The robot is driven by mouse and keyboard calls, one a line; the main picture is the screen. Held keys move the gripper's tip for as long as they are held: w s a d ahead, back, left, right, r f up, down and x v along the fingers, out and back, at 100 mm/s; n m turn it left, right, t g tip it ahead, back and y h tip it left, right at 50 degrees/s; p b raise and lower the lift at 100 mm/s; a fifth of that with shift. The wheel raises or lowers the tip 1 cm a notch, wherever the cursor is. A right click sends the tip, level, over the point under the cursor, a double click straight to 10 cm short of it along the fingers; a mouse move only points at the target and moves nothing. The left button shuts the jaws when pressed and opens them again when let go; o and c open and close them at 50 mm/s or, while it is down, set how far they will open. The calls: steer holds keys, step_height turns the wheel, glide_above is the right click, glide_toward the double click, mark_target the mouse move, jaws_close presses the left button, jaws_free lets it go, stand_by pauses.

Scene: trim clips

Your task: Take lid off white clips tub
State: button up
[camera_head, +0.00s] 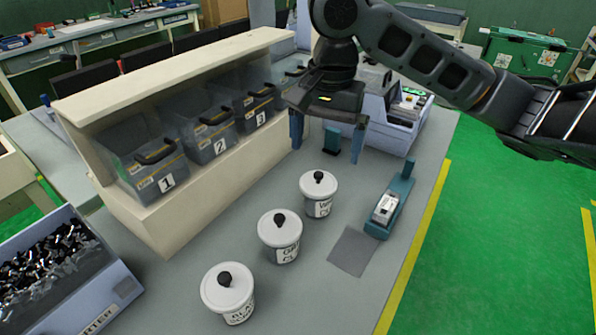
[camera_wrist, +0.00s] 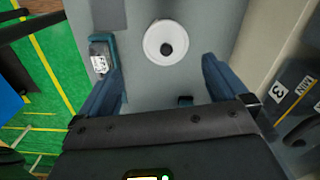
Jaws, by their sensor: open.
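Three tubs with white lids and black knobs stand in a row on the grey bench. The farthest tub (camera_head: 319,209) has a partly readable label that seems to begin with W; its lid (camera_head: 308,187) is on. One lidded tub also shows in the wrist view (camera_wrist: 153,36), ahead of the fingers. The middle tub (camera_head: 283,254) and the nearest tub (camera_head: 238,315), whose label begins "BLA", also have lids on. My gripper (camera_head: 328,133) is open and empty, pointing down above and beyond the farthest tub. Its two blue fingers show in the wrist view (camera_wrist: 160,72).
A cream rack (camera_head: 160,225) with numbered grey bins stands left of the tubs. A teal fixture (camera_head: 400,195) holding a small white part and a dark grey mat (camera_head: 352,251) lie to the right. A bin of clips (camera_head: 110,312) is at front left.

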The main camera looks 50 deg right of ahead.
mark_target(318, 175)
steer(key=shift+w+f, duration=0.2)
steer(key=shift+f, duration=0.05)
steer(key=shift+w+f, duration=0.1)
steer(key=shift+f, duration=0.25)
steer(key=f, duration=0.6)
steer(key=shift+w+a+f+b, duration=0.15)
steer(key=shift+a+f+b, duration=0.1)
steer(key=shift+f+b, duration=0.05)
steer(key=c, duration=0.9)
steer(key=shift+o, duration=0.2)
